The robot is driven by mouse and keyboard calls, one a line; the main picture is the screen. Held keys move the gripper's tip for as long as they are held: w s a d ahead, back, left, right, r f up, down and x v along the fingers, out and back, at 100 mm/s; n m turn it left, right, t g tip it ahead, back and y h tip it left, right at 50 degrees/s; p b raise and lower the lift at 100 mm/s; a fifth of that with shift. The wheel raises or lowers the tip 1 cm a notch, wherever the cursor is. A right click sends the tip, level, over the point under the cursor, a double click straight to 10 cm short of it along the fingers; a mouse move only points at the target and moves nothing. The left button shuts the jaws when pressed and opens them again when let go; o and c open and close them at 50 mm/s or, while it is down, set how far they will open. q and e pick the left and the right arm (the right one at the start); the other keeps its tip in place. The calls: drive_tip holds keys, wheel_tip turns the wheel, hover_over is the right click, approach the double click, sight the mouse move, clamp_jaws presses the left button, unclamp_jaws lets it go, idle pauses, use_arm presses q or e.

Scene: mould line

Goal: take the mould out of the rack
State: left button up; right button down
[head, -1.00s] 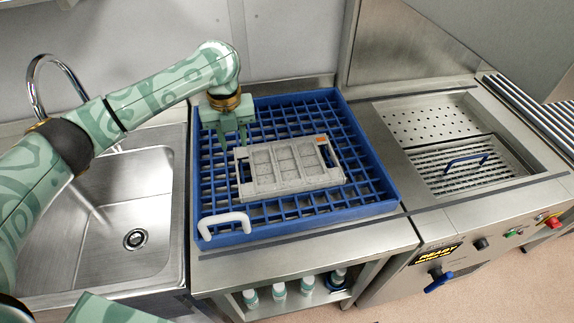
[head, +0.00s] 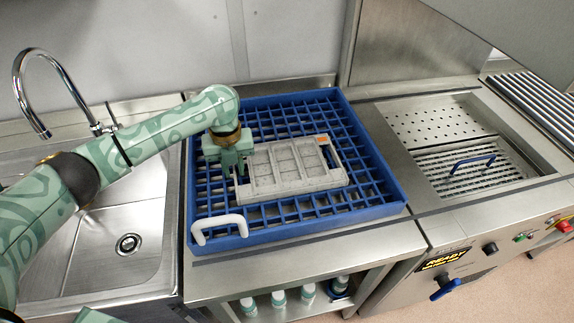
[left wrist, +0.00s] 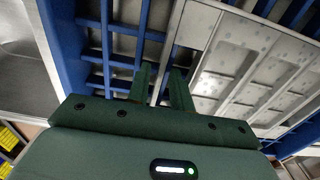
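The mould (head: 290,166) is a pale grey rectangular frame with several recessed panels and an orange mark at its far right corner. It lies flat in the blue rack (head: 222,243), which has a grid floor and a white handle. My left gripper (head: 236,172) points down at the mould's left end. My right gripper is out of view.
A steel sink (head: 120,215) with a tap (head: 45,95) is to the left. To the right is a steel basin (head: 430,125) with a perforated plate and a blue-handled grate (head: 468,165). Several bottles (head: 279,298) stand on the shelf below. The rack grid around the mould is empty.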

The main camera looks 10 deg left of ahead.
use_arm(q)
clamp_jaws()
